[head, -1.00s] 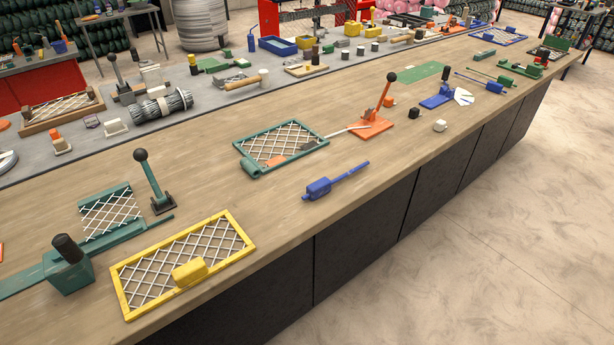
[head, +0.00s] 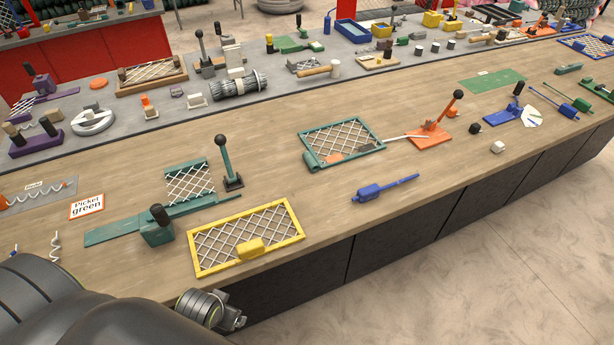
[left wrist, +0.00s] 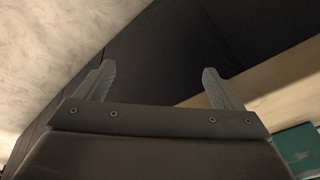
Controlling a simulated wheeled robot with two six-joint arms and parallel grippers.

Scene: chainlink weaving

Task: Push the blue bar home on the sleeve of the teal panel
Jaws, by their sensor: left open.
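The teal panel (head: 378,131), a framed mesh, lies flat on the bench in the head view. A teal roll-shaped sleeve (head: 311,161) runs along its near left edge. My left gripper is low at the bench's front edge in the head view, well left of the bar. In the left wrist view my left gripper (left wrist: 157,78) is open and empty, its two fingers wide apart. My right gripper is not in view.
A yellow mesh frame (head: 208,268) and a teal clamp tool (head: 110,232) lie between my left arm and the bar. An orange lever tool (head: 430,140) stands right of the panel, its pale strip reaching the panel's edge. The wood around the bar is clear.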

